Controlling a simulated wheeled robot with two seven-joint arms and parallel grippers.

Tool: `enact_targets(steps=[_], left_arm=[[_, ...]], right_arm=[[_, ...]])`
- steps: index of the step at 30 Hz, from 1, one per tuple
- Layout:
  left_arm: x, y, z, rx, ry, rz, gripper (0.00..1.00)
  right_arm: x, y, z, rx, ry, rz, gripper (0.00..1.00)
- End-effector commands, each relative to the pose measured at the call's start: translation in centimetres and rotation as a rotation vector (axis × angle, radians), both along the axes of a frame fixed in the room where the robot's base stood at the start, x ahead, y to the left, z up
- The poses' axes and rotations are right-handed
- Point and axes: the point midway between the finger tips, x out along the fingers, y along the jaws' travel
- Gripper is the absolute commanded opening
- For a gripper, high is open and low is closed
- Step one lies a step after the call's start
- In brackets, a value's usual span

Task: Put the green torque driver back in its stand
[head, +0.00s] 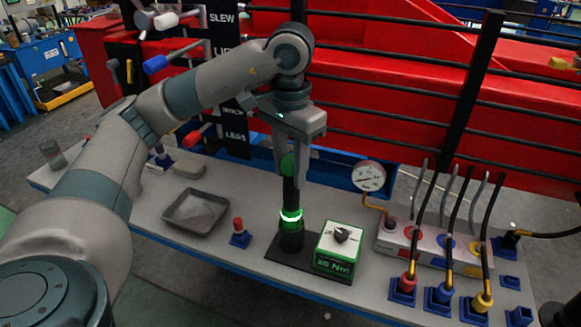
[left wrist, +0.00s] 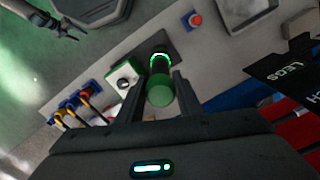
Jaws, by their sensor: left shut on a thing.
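The green torque driver (head: 287,166) stands upright, with a green top and a dark shaft. Its green top shows in the left wrist view (left wrist: 160,96). My left gripper (head: 291,172) points down and is shut on the driver's upper part, a finger on each side. The stand (head: 291,239) is a dark cup on a black plate, with a bright green glowing ring at the top. The driver is in line with the cup; how deep its lower end sits inside is hidden. My right gripper (left wrist: 68,33) shows small at the wrist view's upper left, away from the stand; its jaw is unclear.
A green 20 Nm dial box (head: 338,249) stands right of the cup. A red-topped blue piece (head: 239,233) and a grey tray (head: 196,212) are to the left. A pressure gauge (head: 369,177) and hoses in coloured fittings (head: 437,294) are to the right. Black rails rise behind.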

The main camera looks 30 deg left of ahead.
Motion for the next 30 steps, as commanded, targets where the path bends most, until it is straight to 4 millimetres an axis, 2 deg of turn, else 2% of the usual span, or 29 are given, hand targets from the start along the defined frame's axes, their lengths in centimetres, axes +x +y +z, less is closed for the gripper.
enact_targets(steps=[25, 26, 28, 30], left_arm=[[0.03, -0.01, -0.65, -0.001, -0.003, 0.000, 0.00], [0.04, -0.01, -0.64, -0.001, -0.003, 0.000, 0.35], [0.03, -0.01, -0.61, 0.000, -0.002, 0.000, 0.52], [0.03, -0.01, -0.63, 0.000, -0.002, 0.000, 0.54]], right_arm=[[0.00, 0.00, -0.74, 0.000, 0.000, 0.000, 0.55], [-0.01, 0.00, -0.72, 0.000, 0.000, 0.000, 0.55], [0.00, 0.00, -0.69, 0.000, 0.000, 0.000, 0.55], [0.00, 0.00, -0.69, 0.000, 0.000, 0.000, 0.55]])
